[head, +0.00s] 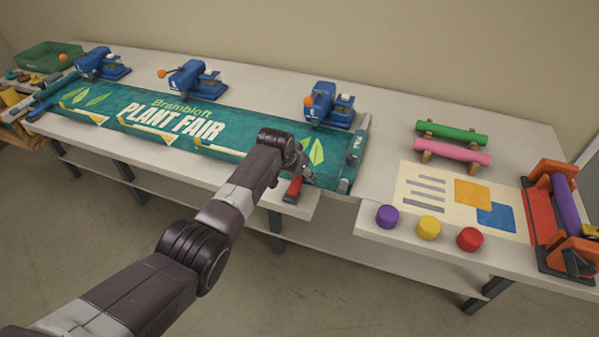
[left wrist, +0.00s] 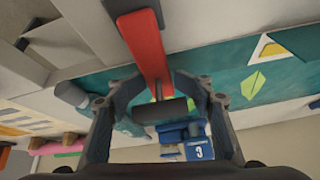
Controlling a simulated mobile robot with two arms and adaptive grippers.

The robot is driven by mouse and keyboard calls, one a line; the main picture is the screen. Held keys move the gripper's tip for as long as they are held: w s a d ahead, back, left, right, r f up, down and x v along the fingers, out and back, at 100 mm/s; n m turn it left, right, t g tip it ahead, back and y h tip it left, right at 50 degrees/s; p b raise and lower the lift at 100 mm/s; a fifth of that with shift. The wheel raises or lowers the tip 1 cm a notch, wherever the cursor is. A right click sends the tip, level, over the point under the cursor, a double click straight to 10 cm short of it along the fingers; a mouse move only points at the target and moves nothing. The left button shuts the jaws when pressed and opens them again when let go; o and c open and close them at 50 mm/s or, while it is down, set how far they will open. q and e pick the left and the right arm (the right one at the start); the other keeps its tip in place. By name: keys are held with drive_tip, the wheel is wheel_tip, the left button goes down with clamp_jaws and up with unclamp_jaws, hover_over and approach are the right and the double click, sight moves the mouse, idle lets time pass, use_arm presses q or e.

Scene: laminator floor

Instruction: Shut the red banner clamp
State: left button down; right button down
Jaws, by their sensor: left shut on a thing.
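The red banner clamp (head: 293,189) sits at the front edge of the table, near the right end of the green Plant Fair banner (head: 240,140). In the left wrist view, its long red arm (left wrist: 146,45) runs from the top of the picture towards my gripper, with a dark crosswise grip (left wrist: 160,110) at its near end. My left gripper (head: 308,176) is at the clamp, partly hiding it in the head view. In the wrist view, the left gripper (left wrist: 160,92) has one finger on each side of the clamp's grip and is shut on it. My right gripper is not in view.
Blue clamps (head: 330,105) with orange knobs stand along the banner's back edge. A grey bar (head: 355,150) lies across its right end. On the right table are a printed sheet (head: 410,175), coloured rolls (head: 452,151), small pots (head: 428,228) and an orange roller machine (head: 560,215).

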use_arm(q)
drive_tip(key=shift+s+d+f, duration=0.1)
drive_tip(key=shift+s+f, duration=0.25)
drive_tip(key=shift+f, duration=0.15)
drive_tip(key=c, duration=1.4)
unclamp_jaws()
drive_tip(key=o, duration=0.5)
drive_tip(key=shift+w+r, duration=0.1)
drive_tip(key=shift+r, duration=0.05)
drive_tip(key=shift+w+r, duration=0.1)
drive_tip(key=shift+r, duration=0.05)
drive_tip(key=shift+r, duration=0.5)
drive_tip(key=v, duration=1.1)
